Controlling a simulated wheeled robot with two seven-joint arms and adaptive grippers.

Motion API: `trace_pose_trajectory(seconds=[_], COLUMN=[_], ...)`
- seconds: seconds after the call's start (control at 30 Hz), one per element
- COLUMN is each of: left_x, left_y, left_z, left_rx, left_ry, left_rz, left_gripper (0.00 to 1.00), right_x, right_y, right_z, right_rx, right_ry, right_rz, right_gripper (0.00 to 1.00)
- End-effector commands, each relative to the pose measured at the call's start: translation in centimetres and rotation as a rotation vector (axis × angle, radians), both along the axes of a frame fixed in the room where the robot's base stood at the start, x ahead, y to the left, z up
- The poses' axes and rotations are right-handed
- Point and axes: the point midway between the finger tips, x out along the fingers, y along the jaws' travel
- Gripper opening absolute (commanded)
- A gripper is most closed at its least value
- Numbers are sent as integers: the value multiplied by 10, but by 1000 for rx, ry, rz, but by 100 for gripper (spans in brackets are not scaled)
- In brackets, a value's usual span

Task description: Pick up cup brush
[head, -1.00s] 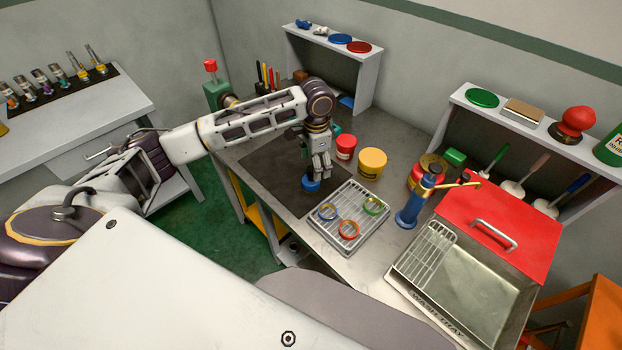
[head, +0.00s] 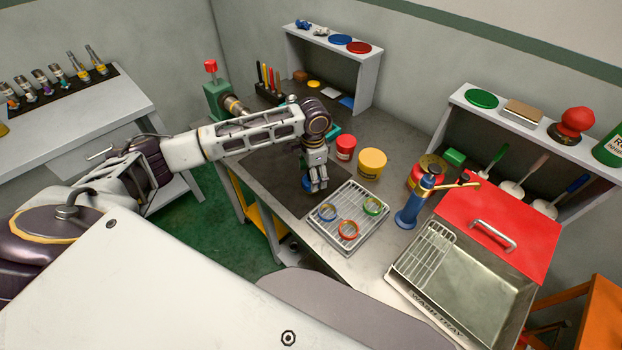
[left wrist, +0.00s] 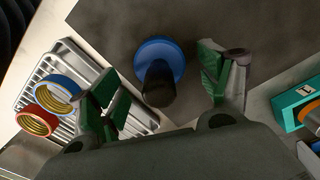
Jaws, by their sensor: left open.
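A blue round piece with a black cylindrical top, which looks like the cup brush (left wrist: 160,60), stands on the dark mat (left wrist: 110,22). In the head view only a bit of its blue base (head: 306,183) shows beside my fingers. My left gripper (head: 317,180) points down over it, just above the mat. In the left wrist view my left gripper (left wrist: 158,72) is open, with a green-padded finger on either side of the black top. A gap shows on both sides, so it is not gripped. My right gripper is not in view.
A grey rack (head: 337,246) with blue, red and green rings lies close in front. Red (head: 345,147) and yellow (head: 372,162) tubs stand to the right. A blue hand pump (head: 413,205) and a wash tray (head: 455,290) are farther right. A green vise (head: 217,100) stands behind.

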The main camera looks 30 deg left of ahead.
Motion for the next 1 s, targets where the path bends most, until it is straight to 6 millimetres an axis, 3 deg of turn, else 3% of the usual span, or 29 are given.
trace_pose_trajectory(seconds=[0.3,0.77,1.0], left_x=[-1,-1,-1], left_y=[2,2,2], left_z=[-27,-28,-28], left_rx=[1,1,1], left_ry=[0,-1,-1], left_rz=[0,0,0], left_gripper=[78,78,49], right_x=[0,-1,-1], right_y=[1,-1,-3], right_z=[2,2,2], right_rx=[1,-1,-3], right_ry=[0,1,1], right_rz=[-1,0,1], right_gripper=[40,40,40])
